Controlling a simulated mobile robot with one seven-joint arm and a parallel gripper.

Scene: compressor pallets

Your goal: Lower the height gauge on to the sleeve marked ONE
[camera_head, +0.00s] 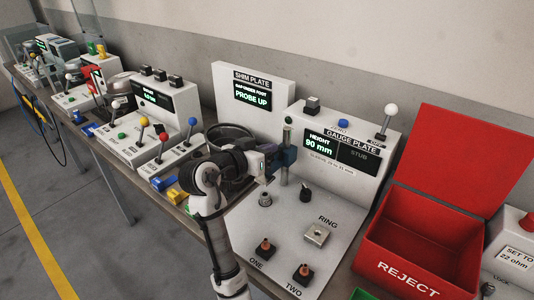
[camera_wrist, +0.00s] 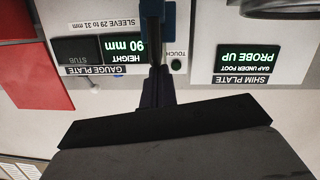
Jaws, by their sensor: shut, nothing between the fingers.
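The white gauge plate station (camera_head: 345,150) reads HEIGHT 90 mm. Its height gauge looks like a blue block (camera_head: 286,156) on an upright post, high above the plate. The sleeve marked ONE (camera_head: 265,246) is a small orange-brown piece on a dark base at the plate's front; a similar sleeve marked TWO (camera_head: 303,271) stands to its right. My gripper (camera_head: 271,158) is shut and empty, right beside the blue block. In the wrist view the dark fingers (camera_wrist: 153,35) are together and the blue block (camera_wrist: 169,18) shows beside their tips; whether they touch I cannot tell.
A square metal piece marked RING (camera_head: 317,235), a grey cone-topped piece (camera_head: 265,199) and a dark knob (camera_head: 306,194) stand on the plate. The open red REJECT box (camera_head: 405,262) is at right. The SHIM PLATE panel (camera_head: 253,95) and lever stations are left.

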